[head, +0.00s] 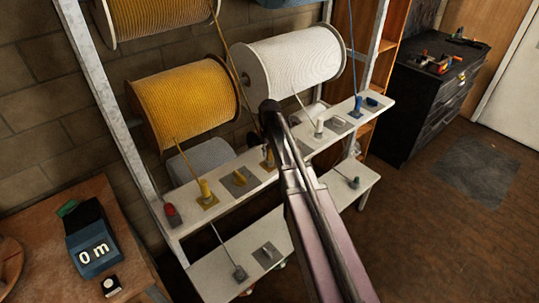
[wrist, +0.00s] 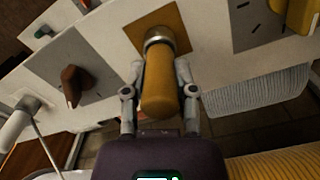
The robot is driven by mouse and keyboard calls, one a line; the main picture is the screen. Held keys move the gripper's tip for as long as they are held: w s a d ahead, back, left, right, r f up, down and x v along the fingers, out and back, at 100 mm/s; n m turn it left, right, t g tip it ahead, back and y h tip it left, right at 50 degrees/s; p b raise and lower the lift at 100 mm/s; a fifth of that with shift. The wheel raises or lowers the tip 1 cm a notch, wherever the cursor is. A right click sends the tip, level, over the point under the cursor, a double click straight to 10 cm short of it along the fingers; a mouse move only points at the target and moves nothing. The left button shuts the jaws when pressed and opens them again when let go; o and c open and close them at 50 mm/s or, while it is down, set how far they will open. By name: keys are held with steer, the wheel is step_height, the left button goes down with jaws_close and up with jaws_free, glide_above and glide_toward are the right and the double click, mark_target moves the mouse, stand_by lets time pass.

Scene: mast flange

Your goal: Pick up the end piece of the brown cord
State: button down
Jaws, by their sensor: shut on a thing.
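My gripper (wrist: 160,74) is shut on an ochre-brown cylindrical end piece (wrist: 160,92), one finger on each side. The piece has a metal collar at its far end, at an ochre plate (wrist: 178,30) on the white shelf (wrist: 213,72). I cannot tell if it is still seated there. In the head view my gripper (head: 268,113) is over the middle of the shelf, and an ochre-brown piece (head: 267,157) shows just below it. A thin brown cord (head: 229,55) runs down from above towards this spot; its lower end is hidden by my arm.
A darker brown piece (wrist: 72,84) stands on a grey plate to the left in the wrist view. Along the shelf are a red piece (head: 172,214), a yellow piece (head: 205,189), a white piece (head: 319,128) and a blue piece (head: 357,106). Yellow (head: 185,102) and white (head: 293,60) spools hang behind.

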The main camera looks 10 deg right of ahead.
steer(key=shift+r, duration=0.1)
step_height(320, 180, up, 4)
steer(key=p, duration=0.4)
steer(key=s, duration=1.6)
steer(key=shift+r+p, duration=0.4)
steer(key=shift+p, duration=0.05)
steer(key=shift+d, duration=0.1)
step_height(320, 180, down, 3)
steer(key=b, duration=0.2)
steer(key=shift+r+b, duration=0.15)
steer(key=shift+b, duration=0.2)
steer(key=shift+s, duration=0.1)
